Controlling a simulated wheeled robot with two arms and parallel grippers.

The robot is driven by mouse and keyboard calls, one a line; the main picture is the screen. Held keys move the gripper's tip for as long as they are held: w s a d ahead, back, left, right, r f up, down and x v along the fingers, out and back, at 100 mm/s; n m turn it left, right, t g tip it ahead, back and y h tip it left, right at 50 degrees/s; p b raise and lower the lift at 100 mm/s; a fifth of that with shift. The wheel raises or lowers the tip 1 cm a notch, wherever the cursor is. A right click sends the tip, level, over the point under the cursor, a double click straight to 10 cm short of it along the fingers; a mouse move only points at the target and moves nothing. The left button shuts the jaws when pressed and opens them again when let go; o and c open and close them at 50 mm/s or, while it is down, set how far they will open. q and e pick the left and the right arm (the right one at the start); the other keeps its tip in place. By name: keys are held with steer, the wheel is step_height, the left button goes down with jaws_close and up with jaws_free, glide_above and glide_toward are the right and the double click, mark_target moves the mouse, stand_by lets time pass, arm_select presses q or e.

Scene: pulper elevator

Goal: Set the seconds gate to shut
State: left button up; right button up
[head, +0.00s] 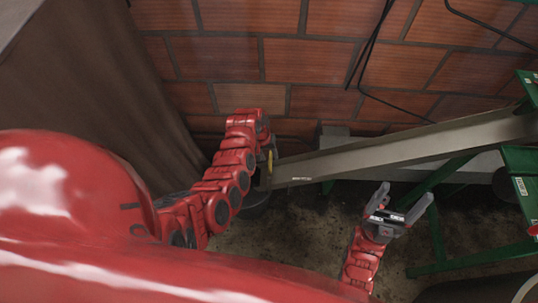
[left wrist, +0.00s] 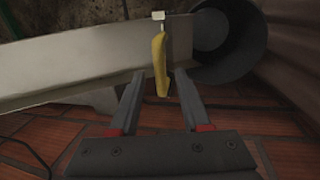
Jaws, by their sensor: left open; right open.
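A yellow handle (left wrist: 160,65), which looks like the gate's lever, hangs from a small pale bracket (left wrist: 158,15) at the side of the grey metal chute (left wrist: 85,55). In the head view the handle (head: 270,160) is a small sliver near the chute's low end. My left gripper (left wrist: 160,76) is open, with the handle showing between its two fingers; I cannot tell whether they touch it. In the head view its fingers are mostly hidden by my arm. The gate plate is not clearly visible. My right gripper (head: 404,203) is open and empty, below the chute.
The chute (head: 400,150) slopes up to the right towards a green frame (head: 450,262). A dark round bucket (left wrist: 232,45) stands under its low end. A brick wall (head: 330,60) with black cables is close behind. A brown sheet (head: 90,85) hangs at left. Bare floor (head: 300,225) lies in front.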

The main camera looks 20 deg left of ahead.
arm_select(q)
jaws_close()
stand_by(1.3)
